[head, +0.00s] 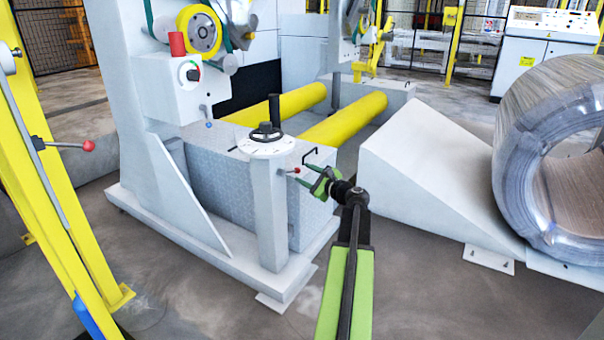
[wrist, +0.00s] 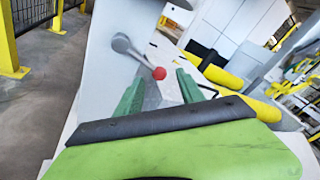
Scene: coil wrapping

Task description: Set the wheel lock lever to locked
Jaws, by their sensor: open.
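The wheel lock lever (head: 294,170) is a short grey lever with a red knob on the side of the white handwheel pedestal (head: 269,215). In the wrist view the lever (wrist: 139,58) runs from a round grey pivot at upper left down to its red knob at lower right. The black handwheel (head: 266,132) sits on the white dial on top of the pedestal. My gripper (head: 311,180) has green fingers and is open just right of the knob. In the wrist view my gripper (wrist: 161,78) frames the knob between its fingertips; I cannot tell whether they touch it.
Another red-knobbed lever (head: 75,146) is on the yellow frame at left. Two yellow rollers (head: 345,120) lie behind the pedestal. A white ramp (head: 425,180) and a large wrapped coil (head: 515,160) stand to the right. Open floor lies in front.

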